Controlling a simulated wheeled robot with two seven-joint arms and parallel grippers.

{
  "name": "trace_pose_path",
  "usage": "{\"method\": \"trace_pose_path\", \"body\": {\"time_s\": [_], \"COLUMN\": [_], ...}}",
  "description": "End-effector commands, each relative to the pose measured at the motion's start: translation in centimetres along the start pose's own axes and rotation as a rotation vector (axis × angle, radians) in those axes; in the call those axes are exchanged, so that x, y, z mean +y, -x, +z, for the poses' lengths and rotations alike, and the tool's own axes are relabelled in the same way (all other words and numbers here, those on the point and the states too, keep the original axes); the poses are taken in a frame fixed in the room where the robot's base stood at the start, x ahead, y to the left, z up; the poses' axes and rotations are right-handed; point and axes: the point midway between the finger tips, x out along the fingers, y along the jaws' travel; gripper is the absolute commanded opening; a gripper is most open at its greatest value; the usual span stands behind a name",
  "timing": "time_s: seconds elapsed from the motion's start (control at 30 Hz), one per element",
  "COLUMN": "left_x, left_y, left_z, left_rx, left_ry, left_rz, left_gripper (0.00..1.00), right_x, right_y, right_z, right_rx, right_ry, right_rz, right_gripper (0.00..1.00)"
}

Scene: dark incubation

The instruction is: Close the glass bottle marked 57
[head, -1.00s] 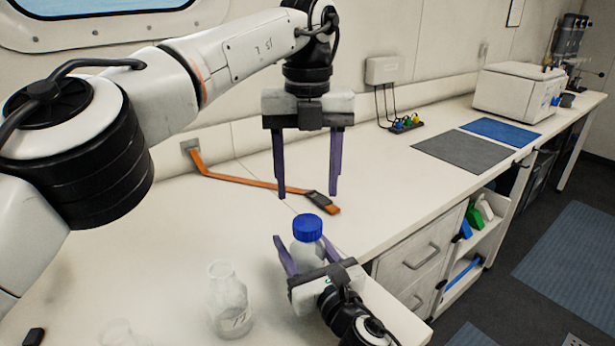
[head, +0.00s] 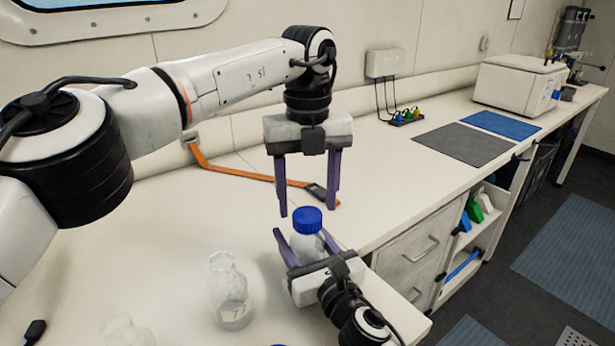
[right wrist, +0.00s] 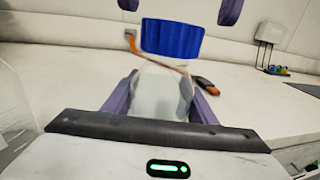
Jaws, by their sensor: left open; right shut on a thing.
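A clear glass bottle (head: 304,246) with a blue screw cap (head: 307,220) at its top stands upright near the counter's front edge. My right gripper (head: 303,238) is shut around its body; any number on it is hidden. The right wrist view shows the bottle (right wrist: 160,95) between the purple fingers, with the cap (right wrist: 172,40) over its neck; I cannot tell how tightly it sits. My left gripper (head: 307,208) is open, pointing down just above the cap, its fingers to either side. Its fingertips also show at the top of the right wrist view (right wrist: 180,8).
An open glass bottle (head: 228,290), marked with what looks like 77, stands to the left. Another clear glass piece (head: 128,332) is at the lower left. An orange strap-like tool (head: 235,172) lies behind. The counter is clear towards the grey mat (head: 465,145).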

Motion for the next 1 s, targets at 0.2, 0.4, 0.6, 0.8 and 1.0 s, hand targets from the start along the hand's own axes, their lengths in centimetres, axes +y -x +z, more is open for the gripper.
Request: {"method": "trace_pose_path", "body": {"time_s": [0.2, 0.4, 0.6, 0.8, 1.0], "left_x": [0.0, 0.0, 0.0, 0.0, 0.0], "left_y": [-2.4, -2.8, -2.8, -2.8, -2.8], "left_z": [0.0, 0.0, 0.0, 0.0, 0.0], "left_rx": [0.0, 0.0, 0.0, -0.001, 0.0], "left_ry": [0.0, 0.001, 0.0, 0.0, -0.077], "left_rz": [0.0, 0.0, 0.0, -0.001, -0.001], "left_gripper": [0.56, 0.56, 0.51, 0.17, 0.14], "right_x": [0.0, 0.0, 0.0, 0.0, 0.0], "right_y": [0.0, 0.0, 0.0, 0.0, 0.0], "right_z": [-0.1, -0.1, -0.1, -0.1, -0.1], "right_rx": [0.002, 0.002, 0.002, 0.002, 0.002], "right_ry": [-0.001, -0.001, -0.001, -0.001, -0.001], "right_rz": [0.0, 0.0, 0.0, 0.0, 0.0], "right_gripper": [0.0, 0.0, 0.0, 0.0, 0.0]}}
